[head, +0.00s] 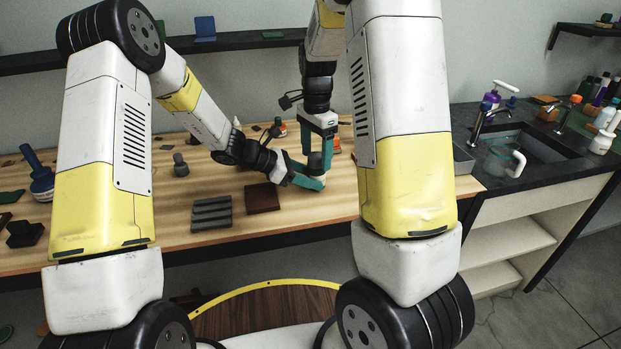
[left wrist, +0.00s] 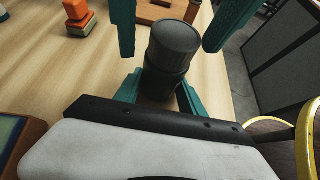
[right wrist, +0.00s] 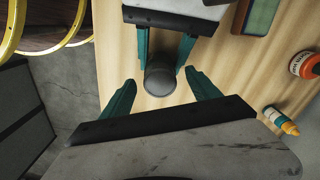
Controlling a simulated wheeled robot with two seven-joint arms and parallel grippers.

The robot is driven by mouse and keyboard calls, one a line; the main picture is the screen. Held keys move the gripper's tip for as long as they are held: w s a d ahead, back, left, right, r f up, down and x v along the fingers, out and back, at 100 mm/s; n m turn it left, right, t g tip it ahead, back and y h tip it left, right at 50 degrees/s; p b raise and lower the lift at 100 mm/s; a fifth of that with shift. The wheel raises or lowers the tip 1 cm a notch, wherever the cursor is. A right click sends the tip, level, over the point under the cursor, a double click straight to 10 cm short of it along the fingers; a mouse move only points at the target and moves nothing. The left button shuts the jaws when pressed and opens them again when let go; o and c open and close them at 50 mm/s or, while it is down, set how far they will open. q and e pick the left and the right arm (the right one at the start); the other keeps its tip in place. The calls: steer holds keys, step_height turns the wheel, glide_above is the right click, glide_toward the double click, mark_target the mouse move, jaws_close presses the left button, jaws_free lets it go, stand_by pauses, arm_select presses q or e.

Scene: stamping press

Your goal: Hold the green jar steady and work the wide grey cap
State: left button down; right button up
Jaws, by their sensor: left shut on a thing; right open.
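The jar (left wrist: 162,86) stands upright on the wooden table, with the wide grey cap (left wrist: 175,42) on top; its body looks nearly black here. In the head view the cap (head: 315,161) shows between my grippers, and the jar body is mostly hidden. My left gripper (head: 314,180) is shut on the jar low down from the side. My right gripper (head: 319,150) points down from above, open, its fingers on either side of the cap. In the right wrist view the round cap top (right wrist: 160,82) lies between the right fingers, with gaps on both sides.
A brown block (head: 262,198) and a ribbed grey block (head: 211,213) lie left of the jar. A grey peg-like piece (head: 180,167) stands farther left. Two small bottles (right wrist: 304,65) (right wrist: 281,121) stand near the right gripper. A sink (head: 535,147) is at the right.

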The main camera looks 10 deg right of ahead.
arm_select(q)
steer(key=shift+a+f, duration=0.1)
steer(key=shift+f, duration=0.05)
arm_select(e)
steer(key=shift+r, duration=0.1)
arm_select(q)
steer(key=c, duration=0.6)
jaws_free()
arm_select(e)
step_height(320, 180, up, 12)
arm_select(q)
steer(key=v, duration=1.1)
steer(key=shift+a+r, duration=0.35)
steer(key=shift+a, duration=0.05)
steer(key=shift+r, duration=0.1)
